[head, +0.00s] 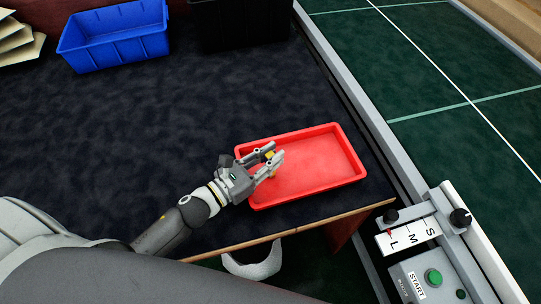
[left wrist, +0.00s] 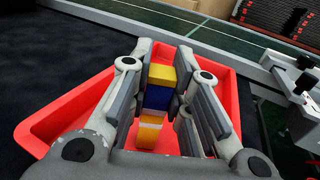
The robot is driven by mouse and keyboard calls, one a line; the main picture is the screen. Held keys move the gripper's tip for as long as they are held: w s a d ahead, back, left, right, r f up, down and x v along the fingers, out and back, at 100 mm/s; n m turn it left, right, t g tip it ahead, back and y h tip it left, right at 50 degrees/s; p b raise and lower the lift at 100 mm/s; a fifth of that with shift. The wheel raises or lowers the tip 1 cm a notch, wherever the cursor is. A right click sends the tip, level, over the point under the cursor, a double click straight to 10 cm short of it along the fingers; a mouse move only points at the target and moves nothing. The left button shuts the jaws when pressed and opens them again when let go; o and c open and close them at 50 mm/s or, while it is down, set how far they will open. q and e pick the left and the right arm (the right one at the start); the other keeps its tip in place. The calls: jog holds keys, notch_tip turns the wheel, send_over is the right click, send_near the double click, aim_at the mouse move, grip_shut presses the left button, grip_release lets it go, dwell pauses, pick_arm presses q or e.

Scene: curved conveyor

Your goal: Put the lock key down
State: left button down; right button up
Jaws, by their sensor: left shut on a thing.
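My left gripper (head: 272,158) is over the left part of a shallow red tray (head: 322,160) on the dark table. It is shut on a small block-like piece with yellow, blue and orange parts, which I take for the lock key (left wrist: 158,97). In the head view only a bit of yellow shows between the fingers. In the left wrist view the tray (left wrist: 68,108) spreads below and around the fingers. I cannot tell whether the key touches the tray floor. The rest of the tray floor looks empty. My right gripper is not in view.
A blue bin (head: 115,38) and a black bin (head: 240,25) stand at the back of the table. A green conveyor (head: 450,75) with a grey rail runs along the right. A control box with a green START button (head: 433,277) is at the lower right.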

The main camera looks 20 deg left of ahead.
pick_arm(q)
jog(key=shift+f, duration=0.2)
jog(key=c, duration=1.3)
grip_release()
jog(key=shift+r, duration=0.1)
jog(key=shift+c, duration=0.2)
jog(key=shift+r, duration=0.2)
jog(key=b+v, duration=0.2)
jog(key=v, duration=1)
jog(key=shift+s+d+f, duration=0.1)
jog(key=shift+f, duration=0.05)
